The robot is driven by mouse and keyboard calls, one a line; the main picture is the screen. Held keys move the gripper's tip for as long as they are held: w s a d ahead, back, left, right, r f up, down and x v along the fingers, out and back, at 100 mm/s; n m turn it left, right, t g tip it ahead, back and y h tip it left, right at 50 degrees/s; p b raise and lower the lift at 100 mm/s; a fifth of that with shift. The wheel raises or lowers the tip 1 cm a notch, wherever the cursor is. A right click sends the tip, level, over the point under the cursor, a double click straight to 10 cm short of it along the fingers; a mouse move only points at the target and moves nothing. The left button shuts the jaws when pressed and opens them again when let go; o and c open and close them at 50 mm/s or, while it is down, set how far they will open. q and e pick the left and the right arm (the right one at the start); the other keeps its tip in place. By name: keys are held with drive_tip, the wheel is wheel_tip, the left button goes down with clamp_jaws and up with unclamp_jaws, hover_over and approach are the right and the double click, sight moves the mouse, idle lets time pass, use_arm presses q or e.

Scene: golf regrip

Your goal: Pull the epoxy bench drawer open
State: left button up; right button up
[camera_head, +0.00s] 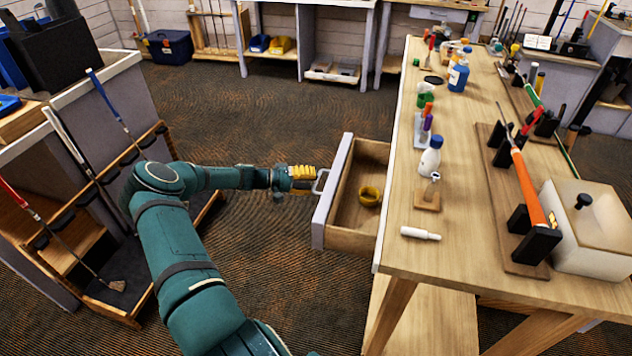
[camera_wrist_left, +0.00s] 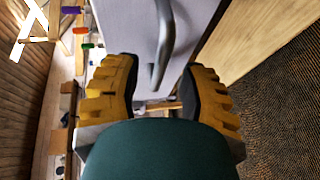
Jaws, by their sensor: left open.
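The epoxy bench drawer (camera_head: 345,195) stands well out from the left side of the wooden bench (camera_head: 455,215). The grey bar handle (camera_head: 320,181) is on the front panel. My left gripper (camera_head: 304,178) is at the handle. In the left wrist view, its yellow fingers (camera_wrist_left: 158,95) are apart, with the curved handle (camera_wrist_left: 165,45) extending into the space between them; I cannot tell if either finger touches it. My right gripper is not in view.
Bottles, a white tube (camera_head: 420,233) and a small wooden stand (camera_head: 427,200) sit on the bench top. An orange-gripped club (camera_head: 528,180) lies in black holders. A club rack (camera_head: 95,210) stands left. The floor between rack and drawer is clear apart from my arm.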

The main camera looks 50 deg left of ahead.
use_arm(q)
drive_tip(key=v, duration=1)
idle(0.3)
